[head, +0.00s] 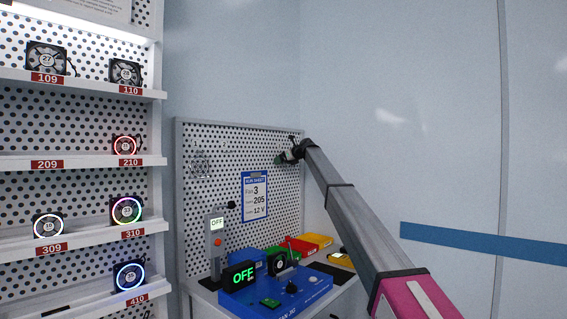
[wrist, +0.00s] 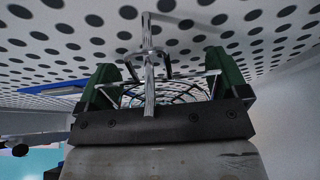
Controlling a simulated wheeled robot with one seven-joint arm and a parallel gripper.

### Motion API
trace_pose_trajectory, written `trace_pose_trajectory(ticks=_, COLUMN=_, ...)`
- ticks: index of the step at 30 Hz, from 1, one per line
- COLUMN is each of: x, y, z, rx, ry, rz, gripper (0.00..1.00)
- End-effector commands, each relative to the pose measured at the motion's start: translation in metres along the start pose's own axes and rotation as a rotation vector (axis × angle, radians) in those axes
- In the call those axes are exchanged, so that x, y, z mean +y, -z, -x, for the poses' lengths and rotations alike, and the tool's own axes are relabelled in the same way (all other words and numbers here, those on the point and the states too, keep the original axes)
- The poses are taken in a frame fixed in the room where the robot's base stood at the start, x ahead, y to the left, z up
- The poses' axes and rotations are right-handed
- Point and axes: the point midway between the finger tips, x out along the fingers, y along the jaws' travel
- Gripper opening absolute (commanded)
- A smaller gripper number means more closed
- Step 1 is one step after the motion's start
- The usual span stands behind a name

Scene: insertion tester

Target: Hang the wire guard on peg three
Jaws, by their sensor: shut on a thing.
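My gripper (head: 288,157) is up at the right part of the pegboard (head: 222,140). In the wrist view its two green fingers (wrist: 163,76) stand apart with the wire guard (wrist: 185,96) gripped between them. The guard's curved wires show just beyond the dark gripper body. A metal peg (wrist: 149,65) sticks out from the board and crosses in front of the guard, between the fingers. I cannot tell whether the guard's wire rests on the peg. Another round wire shape (head: 200,163) is on the board's left side. No peg number is readable.
A blue-edged run sheet (head: 255,196) hangs mid-board. Shelves of fans (head: 80,162) fill the left.

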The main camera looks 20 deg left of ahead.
Motion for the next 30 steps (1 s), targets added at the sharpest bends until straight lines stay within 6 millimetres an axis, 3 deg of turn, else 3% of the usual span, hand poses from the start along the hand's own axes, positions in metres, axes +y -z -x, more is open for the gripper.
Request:
trace_pose_trajectory(ticks=1, x=0.0, y=-0.001, z=0.001, rx=-0.001, ry=0.001, rz=0.0, gripper=0.66)
trace_pose_trajectory(ticks=2, x=0.0, y=-0.001, z=0.001, rx=-0.002, ry=0.001, rz=0.0, gripper=1.0)
trace_pose_trajectory(ticks=14, x=0.0, y=0.0, z=0.009, rx=-0.002, ry=0.002, rz=0.0, gripper=1.0)
trace_pose_trajectory(ticks=20, x=0.0, y=0.001, z=0.035, rx=-0.001, ry=0.002, rz=0.0, gripper=1.0)
trace_pose_trajectory(ticks=30, x=0.001, y=0.001, z=0.096, rx=-0.002, ry=0.001, rz=0.0, gripper=1.0)
